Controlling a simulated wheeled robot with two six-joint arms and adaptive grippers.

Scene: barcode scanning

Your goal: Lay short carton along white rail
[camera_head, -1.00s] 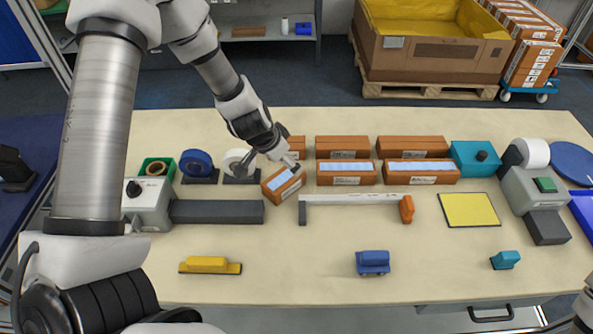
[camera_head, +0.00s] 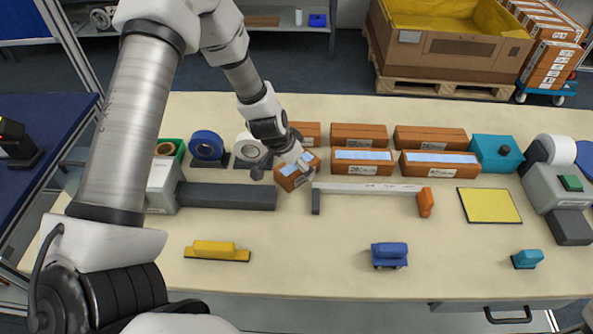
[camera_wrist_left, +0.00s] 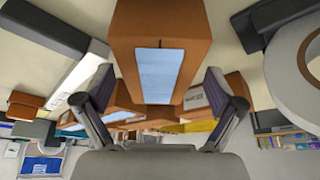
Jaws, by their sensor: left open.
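The short carton (camera_head: 291,180), orange-brown with a pale blue label strip on top, sits on the table at an angle, just left of the white rail (camera_head: 370,187). The rail runs left to right, with a dark grey piece at its left end and an orange piece at its right end. My left gripper (camera_head: 283,163) is open, its fingers on either side of the short carton. In the left wrist view, the carton (camera_wrist_left: 158,75) lies between the two spread fingers, with gaps visible beside it. My right gripper is not in view.
Several other cartons (camera_head: 362,162) stand behind the rail. A dark grey bar (camera_head: 228,196) lies left of the short carton, with tape rolls (camera_head: 207,147) behind it. A yellow pad (camera_head: 489,205) lies to the right. The table in front of the rail is mostly clear.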

